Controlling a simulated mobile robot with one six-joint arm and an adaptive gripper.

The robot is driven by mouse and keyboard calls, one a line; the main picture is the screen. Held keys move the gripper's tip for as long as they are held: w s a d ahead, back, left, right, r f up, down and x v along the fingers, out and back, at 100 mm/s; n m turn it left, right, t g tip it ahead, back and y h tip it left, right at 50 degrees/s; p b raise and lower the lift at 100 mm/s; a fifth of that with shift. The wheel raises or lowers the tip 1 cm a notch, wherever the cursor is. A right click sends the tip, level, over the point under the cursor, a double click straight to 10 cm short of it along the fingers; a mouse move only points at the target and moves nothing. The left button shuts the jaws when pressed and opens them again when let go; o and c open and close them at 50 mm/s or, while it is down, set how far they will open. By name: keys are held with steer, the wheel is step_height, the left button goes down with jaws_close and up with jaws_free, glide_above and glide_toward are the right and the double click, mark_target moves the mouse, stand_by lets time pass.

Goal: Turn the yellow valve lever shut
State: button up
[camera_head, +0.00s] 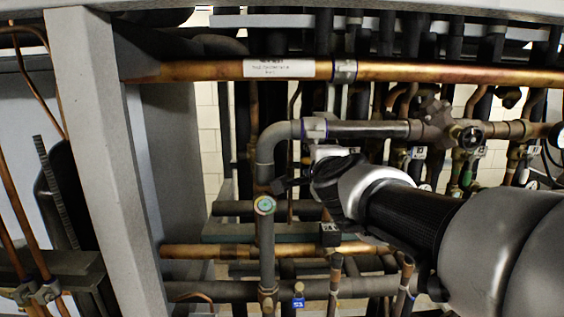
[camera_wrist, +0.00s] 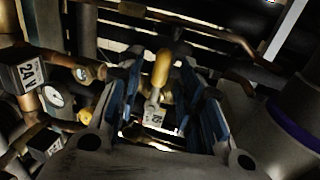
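The yellow valve lever (camera_wrist: 161,68) shows in the wrist view, with a rounded yellow grip on a metal stem. A small white tag (camera_wrist: 153,116) is just below it. My gripper (camera_wrist: 166,76) is open, with one blue-lined finger on each side of the lever. I see gaps between the lever and both fingers; I cannot tell exactly how deep it sits between them. In the head view my gripper (camera_head: 287,186) points left among the pipes, partly hidden by the wrist. I cannot make out the lever there.
A grey vertical pipe (camera_head: 266,240) stands close to my gripper in the head view. A copper pipe (camera_head: 200,70) crosses above, and a grey post (camera_head: 105,150) stands left. In the wrist view a gauge (camera_wrist: 53,96) and a tag marked 2A (camera_wrist: 29,73) are at left.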

steer(key=s+r, duration=0.2)
steer(key=s, duration=0.9)
steer(key=shift+s+r, duration=0.15)
steer(key=shift+s, duration=0.2)
